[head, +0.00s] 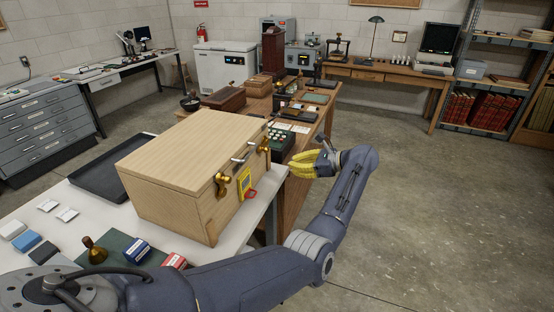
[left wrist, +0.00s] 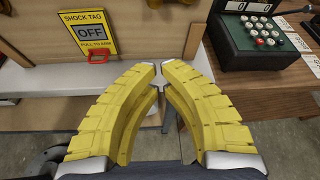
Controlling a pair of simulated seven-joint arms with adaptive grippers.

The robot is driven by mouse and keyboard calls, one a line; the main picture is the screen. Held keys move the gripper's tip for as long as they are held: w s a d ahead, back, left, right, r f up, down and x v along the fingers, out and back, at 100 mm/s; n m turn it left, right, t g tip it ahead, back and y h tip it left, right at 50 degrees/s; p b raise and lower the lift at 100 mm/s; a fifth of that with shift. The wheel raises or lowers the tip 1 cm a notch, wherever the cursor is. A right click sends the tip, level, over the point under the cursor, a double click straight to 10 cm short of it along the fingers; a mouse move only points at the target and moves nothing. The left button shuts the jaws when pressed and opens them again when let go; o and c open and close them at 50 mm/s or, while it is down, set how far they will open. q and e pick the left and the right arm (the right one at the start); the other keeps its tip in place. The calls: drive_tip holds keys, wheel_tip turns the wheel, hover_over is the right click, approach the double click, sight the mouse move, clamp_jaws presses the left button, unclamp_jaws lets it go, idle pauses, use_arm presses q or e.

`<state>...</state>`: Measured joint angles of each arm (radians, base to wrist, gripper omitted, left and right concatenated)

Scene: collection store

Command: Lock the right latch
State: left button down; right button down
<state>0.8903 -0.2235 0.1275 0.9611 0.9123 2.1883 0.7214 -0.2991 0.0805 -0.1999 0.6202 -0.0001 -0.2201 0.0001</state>
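A pale wooden case (head: 180,150) with a closed lid stands on the white-topped table. Its front carries a left brass latch (head: 222,184), a grey handle (head: 240,158) and a right brass latch (head: 264,147). The right latch is too small to tell whether it is fastened. A yellow shock tag (head: 245,184) with a red pull hangs on the front; it also shows in the left wrist view (left wrist: 88,36), reading OFF. My left gripper (head: 292,169) is right of the case, apart from it. Its yellow fingers (left wrist: 158,68) nearly meet at the tips, with nothing between them. My right gripper is out of view.
A dark green keyed device (head: 282,140) stands behind the case, on a wooden table (head: 308,134) with boxes. A black tray (head: 110,168) lies left of the case. Open floor (head: 410,200) is at the right.

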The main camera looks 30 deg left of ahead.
use_arm(q)
drive_tip(key=shift+w+d+r+h, duration=0.2)
drive_tip(key=shift+w+d+h, duration=0.05)
drive_tip(key=shift+d+h, duration=0.05)
drive_tip(key=shift+a, duration=0.1)
drive_tip(key=x, duration=0.9)
drive_tip(key=shift+a+f, duration=0.15)
drive_tip(key=shift+a, duration=0.2)
drive_tip(key=shift+a+r, duration=0.15)
drive_tip(key=shift+r, duration=0.15)
drive_tip(key=shift+s+a+r, duration=0.1)
drive_tip(key=shift+s+r, duration=0.05)
drive_tip(key=shift+r, duration=0.65)
drive_tip(key=shift+s+r, duration=0.2)
drive_tip(key=shift+r, duration=0.6)
drive_tip(key=shift+s+a, duration=0.15)
